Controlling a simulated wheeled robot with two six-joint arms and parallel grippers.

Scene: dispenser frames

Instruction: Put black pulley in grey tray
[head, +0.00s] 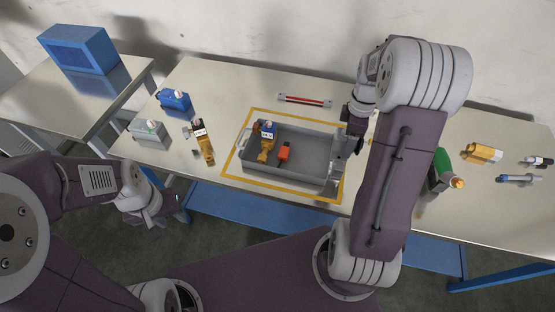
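The grey tray (312,137) stands in the middle of the table, inside a yellow outline. It holds a yellow-brown part with a blue and white top (266,142) and a small orange-red block (284,151). I cannot make out a black pulley; my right arm hides part of the table. My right gripper (342,150) is at the tray's right end, small and partly covered; its opening and any contents are unclear. My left gripper (160,212) is off the table's front edge, left of the tray, and its finger gap is unclear.
Left of the tray lie a blue part (174,101), a grey-green part (148,130) and a yellow-brown part (205,146). A red bar (304,100) lies behind it. Right of my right arm are a green part (442,163), a yellow part (481,153) and a blue-grey cylinder (517,180).

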